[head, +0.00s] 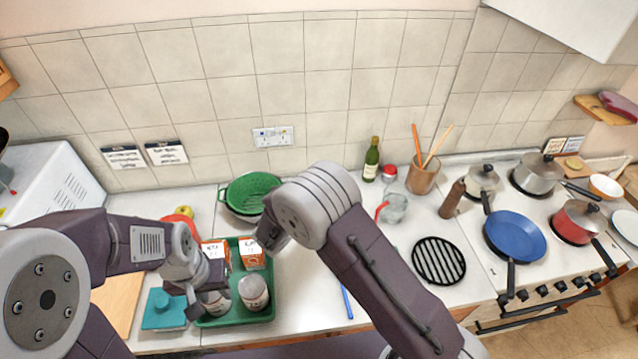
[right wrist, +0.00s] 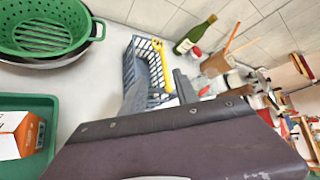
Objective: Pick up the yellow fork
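A yellow utensil (right wrist: 162,66), which looks like the fork, shows in the right wrist view at the right side of a grey slotted basket (right wrist: 135,62). In the head view my right arm hides that gripper, the basket and the fork. My left gripper (head: 204,288) looks open, above the left side of the green tray (head: 238,320), close to the jars.
The tray holds jars (head: 254,292) and orange-white boxes (head: 252,253). A green colander (head: 252,190) stands behind it. A wine bottle (head: 371,160), a glass jug (head: 393,209) and a utensil pot (head: 423,176) stand right of my right arm. The hob with pans (head: 515,238) is farther right.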

